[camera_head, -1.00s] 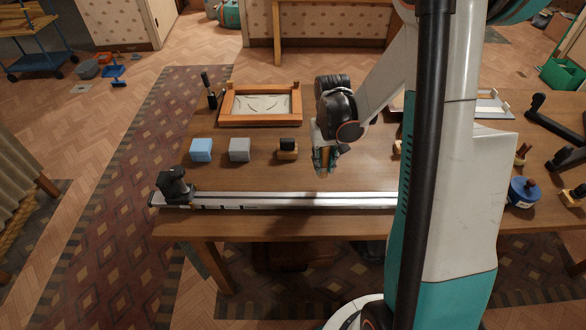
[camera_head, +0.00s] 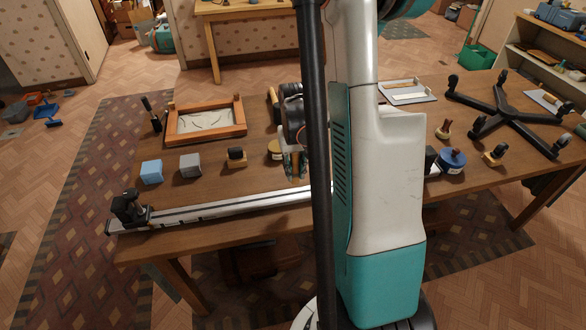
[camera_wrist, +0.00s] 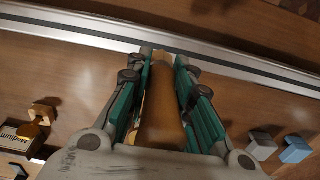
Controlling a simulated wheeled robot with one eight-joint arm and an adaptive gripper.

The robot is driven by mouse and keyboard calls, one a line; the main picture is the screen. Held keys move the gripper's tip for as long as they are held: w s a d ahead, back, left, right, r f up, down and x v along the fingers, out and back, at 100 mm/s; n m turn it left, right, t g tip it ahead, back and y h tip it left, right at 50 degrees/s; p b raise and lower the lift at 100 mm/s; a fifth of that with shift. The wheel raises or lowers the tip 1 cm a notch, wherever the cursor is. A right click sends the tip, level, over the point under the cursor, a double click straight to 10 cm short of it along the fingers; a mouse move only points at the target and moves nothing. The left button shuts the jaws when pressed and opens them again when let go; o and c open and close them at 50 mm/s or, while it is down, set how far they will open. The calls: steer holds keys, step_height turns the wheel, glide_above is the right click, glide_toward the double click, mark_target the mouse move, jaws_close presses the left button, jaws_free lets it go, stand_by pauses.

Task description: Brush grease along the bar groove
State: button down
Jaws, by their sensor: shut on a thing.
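The bar (camera_head: 225,207) is a long pale metal rail with a dark lengthwise groove, lying near the table's front edge. A black clamp-like block (camera_head: 130,207) sits at its left end. My gripper (camera_head: 295,168) is beyond the bar, pointing down, partly hidden by my arm column. In the wrist view my gripper (camera_wrist: 170,65) is shut on a tan, handle-like piece (camera_wrist: 162,110), likely the brush. Its tip and any bristles are hidden. The bar (camera_wrist: 90,30) crosses the top of the wrist view, apart from the fingers. The bar's right part is hidden behind my column.
A blue block (camera_head: 151,172), a grey block (camera_head: 190,165) and a black-topped wooden block (camera_head: 236,156) stand left of my gripper. A wooden frame (camera_head: 207,136) lies behind. A blue pot (camera_head: 452,160) and a black wheeled base (camera_head: 510,115) are right.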

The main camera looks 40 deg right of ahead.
mark_target(295, 178)
step_height(295, 178, down, 5)
steer(key=b, duration=0.4)
steer(key=shift+r, duration=0.1)
steer(key=w+a, duration=0.2)
steer(key=a, duration=0.2)
steer(key=w+a, duration=0.3)
steer(key=a, duration=0.1)
steer(key=w+a+b, duration=0.1)
steer(key=w+a, duration=0.2)
steer(key=a, duration=0.1)
steer(key=shift+a+r, duration=0.35)
steer(key=shift+r, duration=0.05)
steer(key=c, duration=2)
jaws_free()
jaws_close()
